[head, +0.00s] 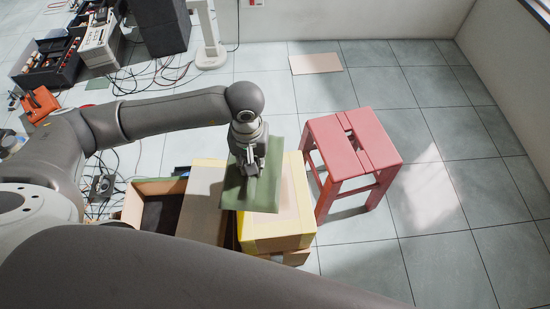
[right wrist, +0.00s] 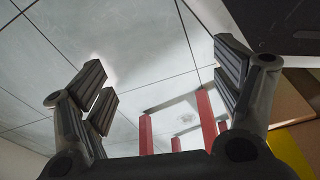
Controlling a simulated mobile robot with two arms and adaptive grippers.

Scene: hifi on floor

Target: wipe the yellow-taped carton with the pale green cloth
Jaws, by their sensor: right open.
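The yellow-taped carton (head: 278,232) stands in the middle of the head view, its top partly covered. The green cloth (head: 236,196) lies flat over the left part of its top and reaches past its left edge. My left gripper (head: 248,170) comes down from above onto the cloth and appears shut on it; its fingertips are small and partly hidden. My right gripper (right wrist: 163,78) is open and empty in the right wrist view, its fingers wide apart. A yellow strip and brown board show at that view's right edge.
A red stool (head: 352,150) stands close to the carton's right; its legs show in the right wrist view (right wrist: 206,118). Another carton (head: 204,188) and an open box (head: 158,207) stand left. Cables and equipment (head: 100,45) clutter the far left. Floor at right is clear.

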